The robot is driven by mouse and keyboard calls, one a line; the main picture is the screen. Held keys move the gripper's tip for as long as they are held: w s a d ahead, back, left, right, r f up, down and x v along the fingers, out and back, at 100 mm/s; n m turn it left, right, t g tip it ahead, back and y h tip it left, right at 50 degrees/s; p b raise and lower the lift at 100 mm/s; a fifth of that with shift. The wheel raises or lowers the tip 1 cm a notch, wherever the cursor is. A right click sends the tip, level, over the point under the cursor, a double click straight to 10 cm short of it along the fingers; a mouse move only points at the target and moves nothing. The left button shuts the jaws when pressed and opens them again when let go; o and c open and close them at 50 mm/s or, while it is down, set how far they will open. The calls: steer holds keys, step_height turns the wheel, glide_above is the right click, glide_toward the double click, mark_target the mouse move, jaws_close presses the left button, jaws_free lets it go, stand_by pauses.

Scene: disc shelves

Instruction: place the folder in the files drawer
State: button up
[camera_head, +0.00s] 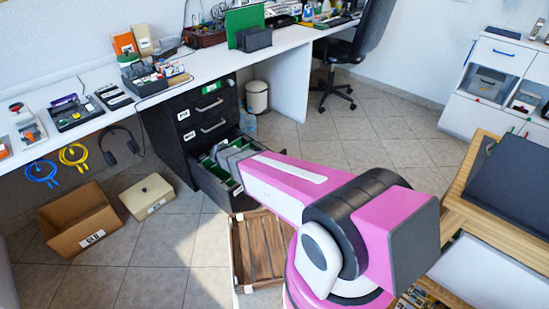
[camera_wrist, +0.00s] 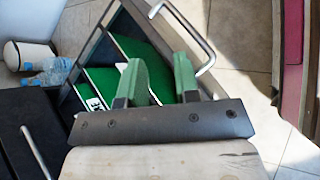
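The files drawer (camera_head: 209,189) is the lowest drawer of the black cabinet and stands pulled open. It also shows in the wrist view, with its silver handle (camera_wrist: 190,28). Several green folders lie inside; one (camera_wrist: 104,84) has a white label beside it, and another (camera_wrist: 136,49) is near the drawer front. My gripper (camera_wrist: 158,68) is over the drawer, its two green-looking fingers apart with a gap and nothing visible between them. In the head view, my gripper (camera_head: 222,157) is partly hidden by my arm. Another green folder (camera_head: 243,22) stands upright in a black holder (camera_head: 255,39) on the desk.
The two upper drawers (camera_head: 208,104) are shut. A wooden crate (camera_head: 255,248) is on the floor before the open drawer. A cardboard box (camera_head: 80,222) and a beige box (camera_head: 147,196) are to the left. A bin (camera_head: 257,98) stands behind the cabinet.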

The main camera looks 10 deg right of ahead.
steer(key=s+d+r+m+g+y, duration=0.3)
steer(key=s+d+r+m+y, duration=0.6)
steer(key=s+d+r+m, duration=0.4)
steer(key=s+r+m, duration=0.1)
steer(key=m, duration=0.3)
steer(key=shift+r, duration=0.3)
steer(key=shift+d, duration=0.1)
